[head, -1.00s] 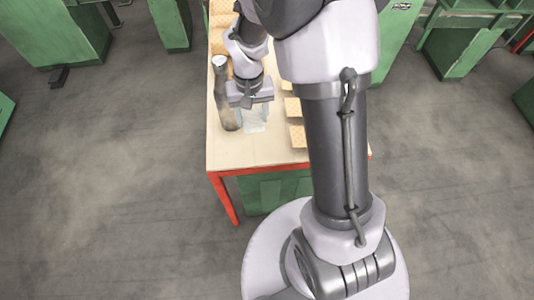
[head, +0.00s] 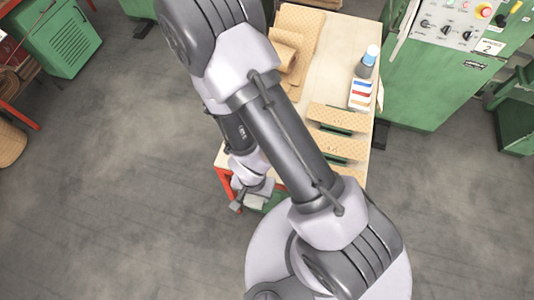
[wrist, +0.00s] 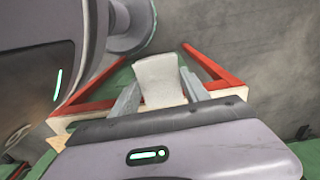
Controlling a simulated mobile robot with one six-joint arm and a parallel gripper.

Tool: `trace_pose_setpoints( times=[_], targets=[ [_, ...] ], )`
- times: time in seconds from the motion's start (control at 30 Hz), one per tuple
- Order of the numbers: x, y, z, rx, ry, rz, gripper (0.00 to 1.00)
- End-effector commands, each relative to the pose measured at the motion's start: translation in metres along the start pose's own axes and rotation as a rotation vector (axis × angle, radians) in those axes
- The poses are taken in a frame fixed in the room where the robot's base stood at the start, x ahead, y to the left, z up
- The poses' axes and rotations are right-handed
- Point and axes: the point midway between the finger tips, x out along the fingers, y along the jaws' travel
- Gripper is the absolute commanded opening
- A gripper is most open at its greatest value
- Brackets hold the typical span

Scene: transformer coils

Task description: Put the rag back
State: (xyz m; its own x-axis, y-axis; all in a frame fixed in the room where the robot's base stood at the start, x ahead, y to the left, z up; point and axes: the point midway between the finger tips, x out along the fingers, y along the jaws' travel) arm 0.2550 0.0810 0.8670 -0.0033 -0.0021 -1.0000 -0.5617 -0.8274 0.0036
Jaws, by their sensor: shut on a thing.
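My gripper (head: 254,190) is in front of the table's near left end, close to the red frame. It is shut on a whitish rag (head: 256,202), which sticks out beyond the fingers. In the wrist view the rag (wrist: 160,80) sits between the two grey fingers of my gripper (wrist: 158,98). Red frame bars (wrist: 213,66) show on both sides beyond it, with grey floor. I cannot tell how far the rag is from the frame.
The table (head: 333,62) carries brown perforated pieces (head: 336,118), a brown roll (head: 287,50), a blue-capped bottle (head: 368,60) and a striped box (head: 361,95). A green machine cabinet (head: 435,75) stands at the right. The floor (head: 130,170) at the left is open.

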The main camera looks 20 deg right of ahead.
Motion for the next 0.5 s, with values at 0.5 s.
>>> trace_pose_setpoints(
  times=[0.5],
  targets=[
    [0.015, 0.0, -0.05, 0.036, 0.005, -0.007, 0.09]
  ],
)
